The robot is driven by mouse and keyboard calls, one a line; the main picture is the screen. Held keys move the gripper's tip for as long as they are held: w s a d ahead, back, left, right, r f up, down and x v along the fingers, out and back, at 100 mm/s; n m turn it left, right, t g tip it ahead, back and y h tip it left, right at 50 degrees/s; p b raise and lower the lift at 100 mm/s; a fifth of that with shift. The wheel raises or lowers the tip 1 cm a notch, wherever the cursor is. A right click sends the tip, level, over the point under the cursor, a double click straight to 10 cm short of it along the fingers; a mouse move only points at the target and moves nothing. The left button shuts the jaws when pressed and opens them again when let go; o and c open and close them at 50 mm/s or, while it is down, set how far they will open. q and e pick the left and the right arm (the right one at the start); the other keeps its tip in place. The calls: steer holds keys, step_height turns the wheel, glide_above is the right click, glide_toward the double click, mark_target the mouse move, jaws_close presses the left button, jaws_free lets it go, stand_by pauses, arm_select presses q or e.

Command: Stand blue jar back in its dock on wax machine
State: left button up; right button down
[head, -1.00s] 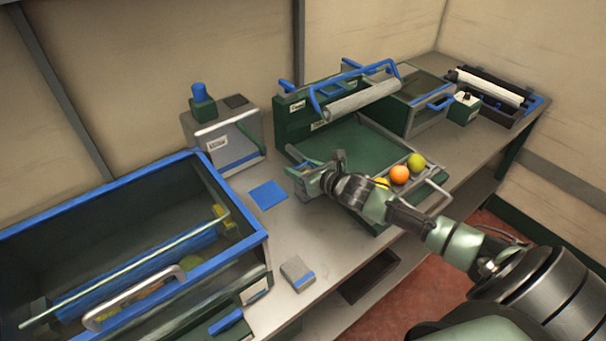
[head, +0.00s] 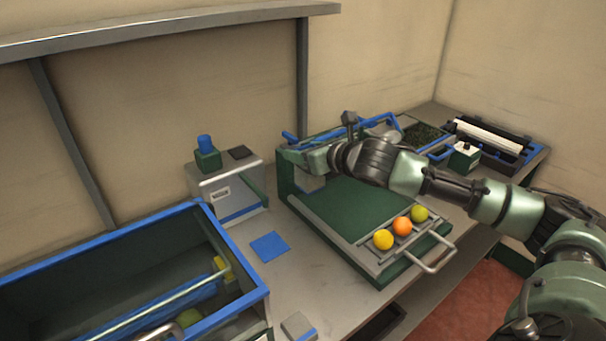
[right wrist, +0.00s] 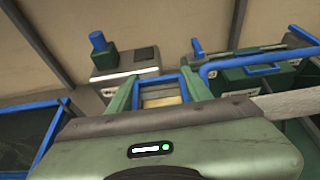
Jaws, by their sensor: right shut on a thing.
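My right gripper (head: 308,170) is shut on a small pale, blue-rimmed jar (head: 311,184), held above the back left of the green sorting bed. In the right wrist view the jar's blue rim and beige inside (right wrist: 160,94) show between the two green fingers. The grey wax machine (head: 226,192) stands apart, left of the gripper. It has a blue strip low on its front and a green block with a blue cylinder (head: 205,143) on top. My left gripper is out of view.
A blue mat (head: 270,246) lies in front of the machine. A blue-rimmed bin (head: 100,245) is at left. Several fruits, including an orange (head: 402,226), sit on the sorting tray's front rack. A small grey block (head: 298,325) lies near the front edge.

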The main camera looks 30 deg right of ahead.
step_height(320, 180, up, 6)
steer(key=s+a, duration=0.5)
steer(key=a, duration=0.4)
steer(key=s+a+f+h, duration=0.1)
steer(key=s+a, duration=0.5)
steer(key=a, duration=0.3)
steer(key=shift+s+a+f+m, duration=0.2)
steer(key=shift+s+a+m, duration=0.1)
steer(key=shift+m, duration=0.1)
steer(key=shift+w, duration=0.1)
